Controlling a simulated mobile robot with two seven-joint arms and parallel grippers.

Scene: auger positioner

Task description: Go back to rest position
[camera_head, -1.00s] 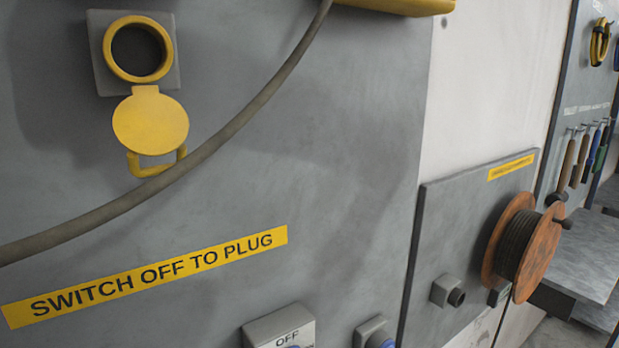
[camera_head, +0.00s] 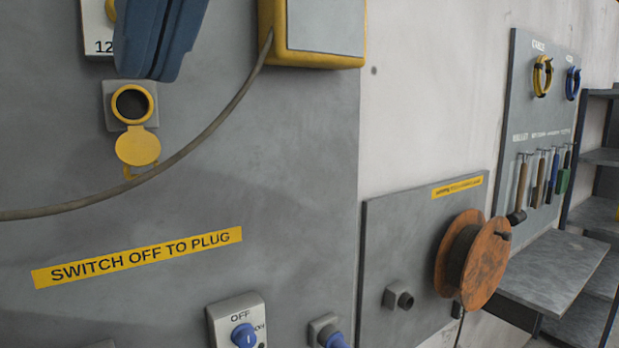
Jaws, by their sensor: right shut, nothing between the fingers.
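My right gripper (camera_head: 160,68) comes in at the top left of the head view as two dark blue fingers close together, pointing down. It is shut and empty, in front of the grey wall panel (camera_head: 270,210) and just above a yellow-ringed socket (camera_head: 131,104). The socket's yellow lid (camera_head: 138,146) hangs open below it. The rest of my right arm is out of frame. My left gripper is not in view.
A grey cable (camera_head: 190,146) runs across the panel from a yellow box (camera_head: 324,30). Below are a yellow label (camera_head: 140,256) and an OFF switch (camera_head: 237,322). An orange cable reel (camera_head: 487,263) juts out at right, near a grey shelf (camera_head: 550,266).

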